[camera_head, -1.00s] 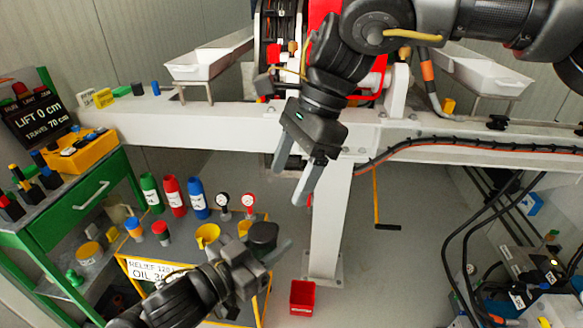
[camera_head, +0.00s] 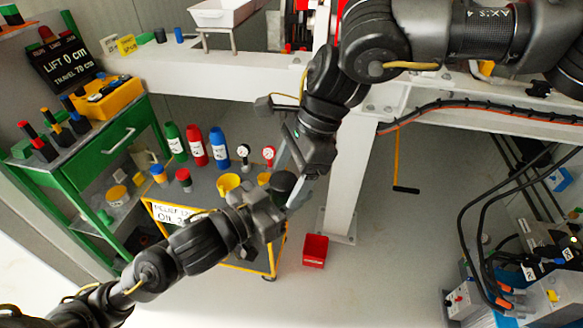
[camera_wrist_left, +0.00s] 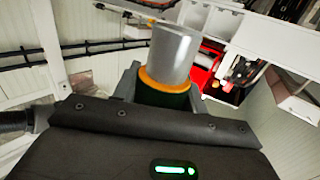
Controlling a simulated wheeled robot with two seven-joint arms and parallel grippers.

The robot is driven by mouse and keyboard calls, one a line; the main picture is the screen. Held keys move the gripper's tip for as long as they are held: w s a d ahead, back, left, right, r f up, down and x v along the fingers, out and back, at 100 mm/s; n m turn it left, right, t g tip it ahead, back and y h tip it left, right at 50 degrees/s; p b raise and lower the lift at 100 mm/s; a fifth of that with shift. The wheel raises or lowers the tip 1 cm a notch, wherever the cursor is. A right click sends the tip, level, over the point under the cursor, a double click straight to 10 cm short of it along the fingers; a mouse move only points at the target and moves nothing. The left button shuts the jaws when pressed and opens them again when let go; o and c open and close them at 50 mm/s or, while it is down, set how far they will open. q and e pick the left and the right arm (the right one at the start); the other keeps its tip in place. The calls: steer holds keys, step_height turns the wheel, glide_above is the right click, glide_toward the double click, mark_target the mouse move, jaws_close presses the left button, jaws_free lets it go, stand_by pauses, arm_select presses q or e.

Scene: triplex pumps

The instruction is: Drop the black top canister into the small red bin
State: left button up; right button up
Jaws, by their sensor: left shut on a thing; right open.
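The black canister (camera_head: 284,182) shows as a dark rounded shape at the tips of my left gripper (camera_head: 277,200) in the head view. My left gripper is shut on it. In the left wrist view, the held canister (camera_wrist_left: 172,55) has a silver cylinder, an orange ring and a dark body between the jaws. My right gripper (camera_head: 288,188) is open, and its fingers overlap the canister in the head view; I cannot tell whether they touch it. The small red bin (camera_head: 315,251) stands on the floor, below and right of the canister in the picture.
A yellow-edged cart (camera_head: 210,255) with bottles, gauges and a yellow funnel stands left of the bin. A white beam post (camera_head: 349,185) rises just behind the bin. A green cabinet (camera_head: 105,155) is at left. Open floor (camera_head: 390,260) lies right of the bin.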

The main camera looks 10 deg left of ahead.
steer(key=c, duration=1.1)
arm_select(q)
steer(key=o, duration=1.2)
arm_select(e)
steer(key=shift+c, duration=0.4)
